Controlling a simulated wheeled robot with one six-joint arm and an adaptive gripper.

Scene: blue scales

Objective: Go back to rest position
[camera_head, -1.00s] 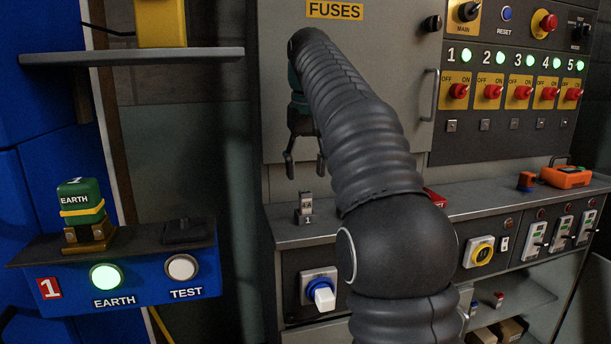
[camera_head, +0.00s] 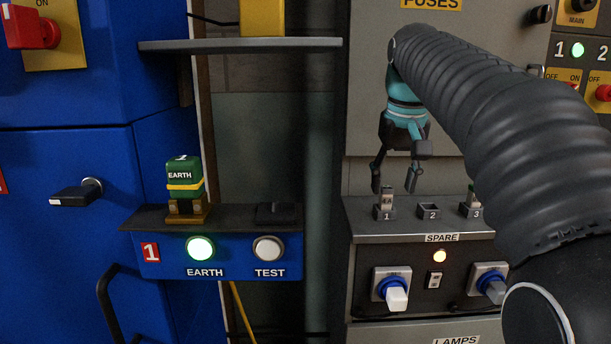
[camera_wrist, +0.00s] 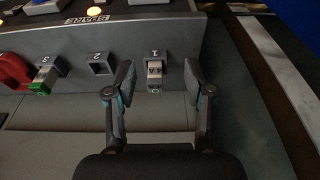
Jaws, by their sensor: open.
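My gripper (camera_head: 396,180) hangs from the arm on the right side of the head view, in front of the grey cabinet. Its two fingers point down and are apart, with nothing between them. Just below them, a small grey fuse (camera_head: 386,197) stands in slot 1 of the spare shelf. In the wrist view my gripper (camera_wrist: 160,84) shows open, with the fuse (camera_wrist: 155,72) in slot 1 seen between its fingertips; whether they touch it I cannot tell. The ribbed arm hides part of the cabinet on the right.
The SPARE shelf (camera_head: 400,226) has slot 2 empty and slot 3 filled. To the left, a green EARTH block (camera_head: 185,180) sits on a blue shelf box with a lit green lamp (camera_head: 201,248). An upper grey shelf (camera_head: 240,45) juts out. A black handle (camera_head: 77,194) sticks out at left.

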